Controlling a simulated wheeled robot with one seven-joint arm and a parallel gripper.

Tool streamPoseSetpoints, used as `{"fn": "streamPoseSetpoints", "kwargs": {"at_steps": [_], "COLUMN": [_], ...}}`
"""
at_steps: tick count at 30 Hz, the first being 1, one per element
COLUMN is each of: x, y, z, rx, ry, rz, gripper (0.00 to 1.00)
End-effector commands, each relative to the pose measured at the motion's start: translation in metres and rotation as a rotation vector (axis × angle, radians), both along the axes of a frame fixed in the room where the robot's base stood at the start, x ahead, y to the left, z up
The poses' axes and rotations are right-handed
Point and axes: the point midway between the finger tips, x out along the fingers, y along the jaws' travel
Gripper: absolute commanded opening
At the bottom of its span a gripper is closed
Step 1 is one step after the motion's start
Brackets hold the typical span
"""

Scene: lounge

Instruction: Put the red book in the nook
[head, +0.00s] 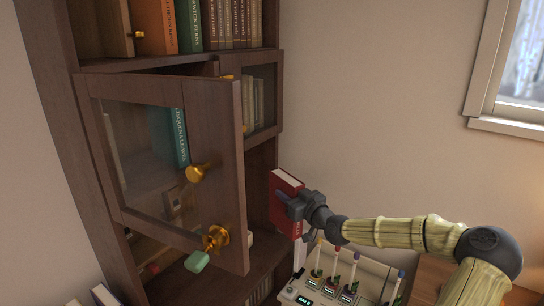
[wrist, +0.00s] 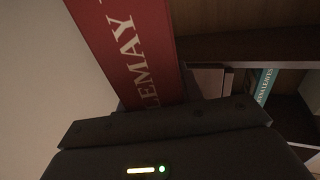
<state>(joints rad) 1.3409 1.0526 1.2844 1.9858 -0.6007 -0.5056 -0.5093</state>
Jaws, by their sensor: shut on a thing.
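The red book (head: 286,181) stands roughly upright in my gripper (head: 290,207), at the right edge of the bookcase. My gripper is shut on it. In the wrist view the red book (wrist: 128,45) rises from the jaws, its spine lettering reading "LEMAY". An open wooden compartment (head: 260,180), which may be the nook, lies just left of the book in the head view. In the wrist view a bare wooden compartment (wrist: 235,18) is right of the book. The book appears outside it. The open door hides much of the bookcase interior.
A glass-paned cabinet door (head: 226,150) with brass knobs stands open, left of my gripper. A teal book (head: 170,137) shows behind its glass. A green tag (head: 197,262) hangs by the lower knob. A stand with several pens (head: 345,285) is below my arm. The window is right.

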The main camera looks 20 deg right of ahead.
Motion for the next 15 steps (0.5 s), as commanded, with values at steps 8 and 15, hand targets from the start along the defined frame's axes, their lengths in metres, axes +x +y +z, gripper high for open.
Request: {"fn": "streamPoseSetpoints", "kwargs": {"at_steps": [8, 15], "x": [-0.022, -0.053], "y": [0.0, 0.023], "z": [-0.136, -0.229], "rx": [0.009, 0.009], "ry": [0.004, 0.003], "rz": [-0.087, -0.141], "gripper": [0.0, 0.0]}}
